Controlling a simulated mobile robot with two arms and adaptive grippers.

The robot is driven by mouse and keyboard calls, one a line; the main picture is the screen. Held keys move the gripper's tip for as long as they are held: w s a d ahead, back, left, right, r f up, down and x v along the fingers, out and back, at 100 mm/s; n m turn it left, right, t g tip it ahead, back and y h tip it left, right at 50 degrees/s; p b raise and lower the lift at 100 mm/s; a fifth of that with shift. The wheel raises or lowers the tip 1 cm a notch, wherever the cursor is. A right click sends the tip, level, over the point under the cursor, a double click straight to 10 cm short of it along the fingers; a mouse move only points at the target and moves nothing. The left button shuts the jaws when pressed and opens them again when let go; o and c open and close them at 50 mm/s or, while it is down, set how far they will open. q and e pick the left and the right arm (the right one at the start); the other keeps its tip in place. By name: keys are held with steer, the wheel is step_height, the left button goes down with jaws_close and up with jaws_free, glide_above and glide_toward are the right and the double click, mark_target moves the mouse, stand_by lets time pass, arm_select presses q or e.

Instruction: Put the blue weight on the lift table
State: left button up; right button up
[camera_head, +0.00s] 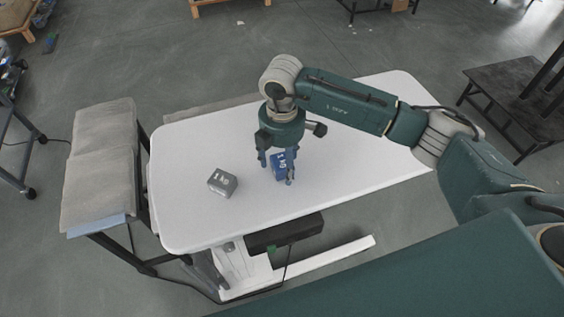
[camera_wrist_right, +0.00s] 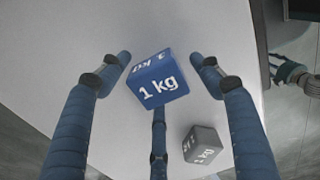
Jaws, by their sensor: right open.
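The blue weight (camera_head: 278,167), a cube marked 1 kg, appears to rest on the white lift table (camera_head: 190,150), right of the grey weight. My right gripper (camera_head: 278,168) is over it, pointing down, with its fingers spread around the cube. In the right wrist view the blue weight (camera_wrist_right: 158,80) lies between the open fingers (camera_wrist_right: 163,78), with gaps at the two upper fingers; contact with the third is unclear. In the head view a finger partly hides the cube. What looks like my left gripper (camera_wrist_right: 292,74) shows at the right edge of the wrist view; its jaws are unclear.
A grey weight (camera_head: 222,182) sits on the table to the left, also in the wrist view (camera_wrist_right: 201,146). A grey padded seat (camera_head: 98,185) stands against the table's left side. A dark stand (camera_head: 515,100) is at the right. The table's front left is clear.

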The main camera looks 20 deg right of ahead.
mark_target(282, 162)
step_height(282, 162, up, 12)
steer(key=b, duration=0.1)
steer(key=shift+f, duration=0.15)
stand_by(0.3)
